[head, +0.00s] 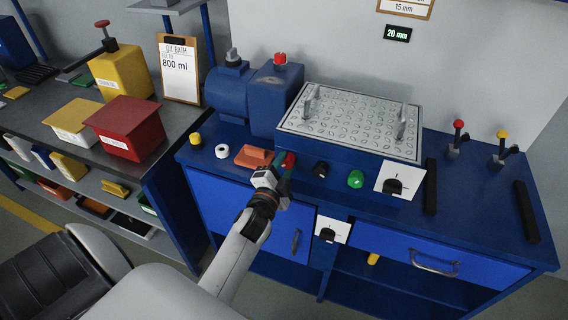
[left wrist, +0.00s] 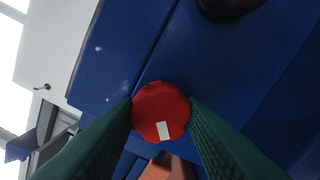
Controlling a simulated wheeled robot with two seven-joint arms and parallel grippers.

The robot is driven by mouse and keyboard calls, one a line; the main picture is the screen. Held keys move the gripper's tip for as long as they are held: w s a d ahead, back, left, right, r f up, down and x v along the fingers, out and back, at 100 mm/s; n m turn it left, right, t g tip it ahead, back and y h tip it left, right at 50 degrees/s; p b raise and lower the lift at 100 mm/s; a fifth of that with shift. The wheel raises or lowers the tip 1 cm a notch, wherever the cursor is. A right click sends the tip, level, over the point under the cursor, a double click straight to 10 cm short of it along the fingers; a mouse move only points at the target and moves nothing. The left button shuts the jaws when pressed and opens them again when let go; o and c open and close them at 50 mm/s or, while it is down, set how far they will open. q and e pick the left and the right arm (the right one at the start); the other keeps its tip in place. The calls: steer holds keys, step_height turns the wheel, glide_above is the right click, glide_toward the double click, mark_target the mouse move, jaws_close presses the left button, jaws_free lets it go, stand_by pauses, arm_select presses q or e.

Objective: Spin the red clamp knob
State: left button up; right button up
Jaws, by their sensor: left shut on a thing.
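The red clamp knob (left wrist: 160,108) is round and has a white mark near its lower edge in the left wrist view. In the head view its red top (head: 289,159) shows at the front of the blue bench, partly hidden by my gripper. My left gripper (head: 284,174) has its green fingers on either side of the knob and is shut on it. Both fingers (left wrist: 161,113) touch the knob's sides in the left wrist view. My right gripper is not in view.
An orange block (head: 254,157) lies just left of the knob; a black knob (head: 321,169) and green button (head: 355,179) stand to its right. A perforated plate with two handles (head: 350,120) and a blue motor housing (head: 274,98) are behind. Red and yellow levers stand far right.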

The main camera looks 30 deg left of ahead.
arm_select(q)
steer(key=shift+n+p, duration=0.45)
steer(key=shift+n, duration=1.25)
steer(key=shift+f, duration=0.1)
steer(key=o, duration=1)
steer(key=shift+s+d+f, duration=0.1)
steer(key=shift+s+d, duration=0.05)
steer(key=shift+s, duration=0.35)
steer(key=b+v, duration=0.2)
steer(key=v, duration=0.9)
steer(key=shift+d, duration=0.1)
